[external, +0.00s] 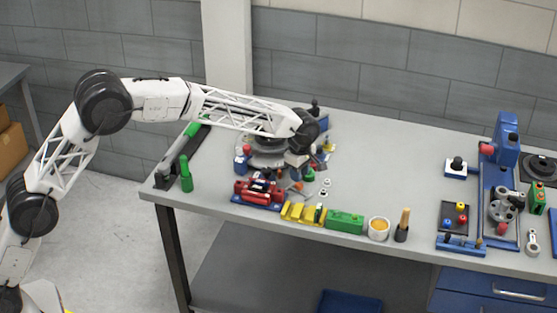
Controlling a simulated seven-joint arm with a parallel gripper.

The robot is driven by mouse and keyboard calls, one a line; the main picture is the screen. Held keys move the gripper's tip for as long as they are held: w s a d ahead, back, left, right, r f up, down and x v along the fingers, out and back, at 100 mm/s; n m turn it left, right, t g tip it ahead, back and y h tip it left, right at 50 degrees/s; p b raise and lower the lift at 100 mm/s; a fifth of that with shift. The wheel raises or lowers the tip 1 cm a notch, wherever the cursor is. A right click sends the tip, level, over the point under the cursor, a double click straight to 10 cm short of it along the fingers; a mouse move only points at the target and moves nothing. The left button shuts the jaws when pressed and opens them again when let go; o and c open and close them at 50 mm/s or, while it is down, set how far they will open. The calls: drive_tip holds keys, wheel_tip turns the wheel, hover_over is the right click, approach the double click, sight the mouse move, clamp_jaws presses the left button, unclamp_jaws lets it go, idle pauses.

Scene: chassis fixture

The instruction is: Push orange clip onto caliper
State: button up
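My gripper (298,162) points down over the crowded left part of the bench, beside a round grey disc assembly (268,157). Its fingers are small and partly hidden, so I cannot tell whether they are open or shut, or hold anything. A red block-like part (259,189), which may be the caliper, sits on a blue base in front of the disc, to the left of and below my gripper. A small orange piece (297,186), perhaps the clip, shows just below the gripper. It is too small to identify for sure.
A yellow holder (303,213), a green block (345,222), a white cup (378,229) and a wooden-handled brush (402,226) line the front edge. A green-handled tool (186,174) stands at left. A blue fixture (497,180) stands at right. The bench middle is clear.

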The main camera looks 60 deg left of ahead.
drive_tip(key=shift+f, duration=2.2)
clamp_jaws()
drive_tip(key=shift+r, duration=0.3)
drive_tip(key=shift+r, duration=0.35)
drive_tip(key=shift+r, duration=0.5)
drive_tip(key=shift+r, duration=1.35)
